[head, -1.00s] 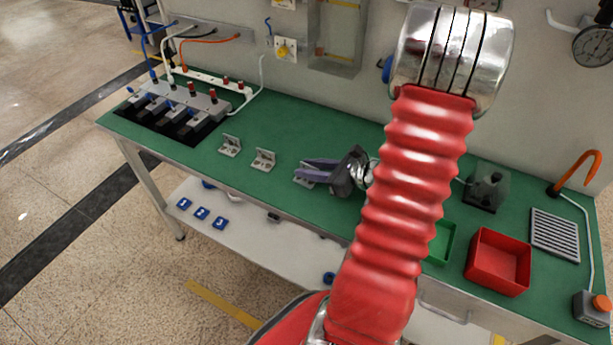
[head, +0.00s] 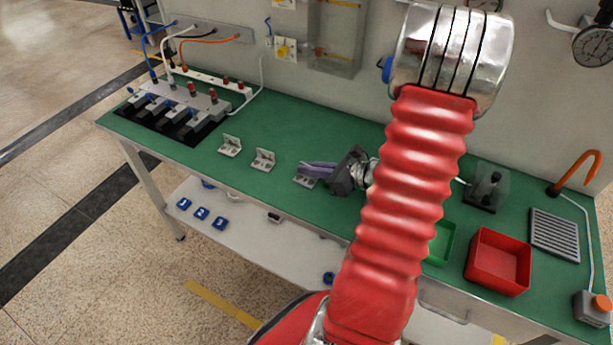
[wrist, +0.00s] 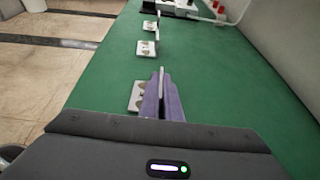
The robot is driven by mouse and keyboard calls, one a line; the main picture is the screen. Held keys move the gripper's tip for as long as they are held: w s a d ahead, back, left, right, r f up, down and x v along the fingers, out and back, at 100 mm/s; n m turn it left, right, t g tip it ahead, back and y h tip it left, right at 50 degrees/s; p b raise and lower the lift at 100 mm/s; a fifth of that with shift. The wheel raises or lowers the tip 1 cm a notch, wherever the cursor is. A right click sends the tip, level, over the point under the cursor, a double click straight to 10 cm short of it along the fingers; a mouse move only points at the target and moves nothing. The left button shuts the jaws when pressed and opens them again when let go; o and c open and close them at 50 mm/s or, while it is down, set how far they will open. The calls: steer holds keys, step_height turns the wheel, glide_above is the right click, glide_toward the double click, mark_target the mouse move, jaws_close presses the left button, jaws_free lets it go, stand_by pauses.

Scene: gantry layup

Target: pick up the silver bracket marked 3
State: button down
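Three silver L-shaped brackets stand in a row on the green bench top. The left one (head: 230,146) and the middle one (head: 263,160) stand free, and both also show ahead in the wrist view. My gripper (head: 318,168) is at the right-hand bracket (head: 304,181). In the wrist view its purple fingers (wrist: 162,98) are closed on both sides of that bracket's upright plate. The base (wrist: 137,95) of this bracket shows left of the fingers and appears to rest on the bench. I cannot read any number on the brackets.
Blue numbered tags (head: 201,213) lie on the lower shelf. A grey fixture with cables (head: 180,108) stands at the bench's left end. A green tray (head: 441,243), red bin (head: 499,262) and grey grille (head: 554,234) are at the right. The bench behind the brackets is clear.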

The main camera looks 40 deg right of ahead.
steer(key=shift+r, duration=0.1)
stand_by(0.3)
steer(key=shift+r, duration=4.95)
steer(key=shift+w, duration=0.15)
